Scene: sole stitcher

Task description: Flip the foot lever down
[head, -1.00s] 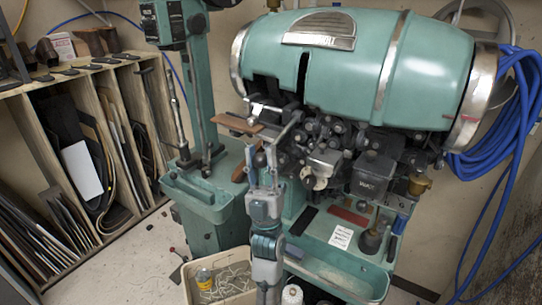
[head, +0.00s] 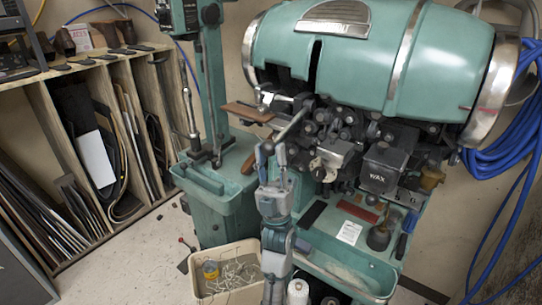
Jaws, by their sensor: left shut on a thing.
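A silver lever (head: 291,126) juts from the front of the green stitching machine (head: 355,45) and slopes down to the left. I take it to be the foot lever. My left gripper (head: 270,150) comes up from the bottom of the head view and is shut on the lever's lower end. Its fingers largely hide that end. My right gripper is not in view.
A green post stand with a tray (head: 205,180) is close left of my gripper, with a brown strip (head: 248,112) above it. A bin of scraps (head: 228,272) is below. The wax box (head: 383,168) is at right; shelves (head: 95,150) are at far left.

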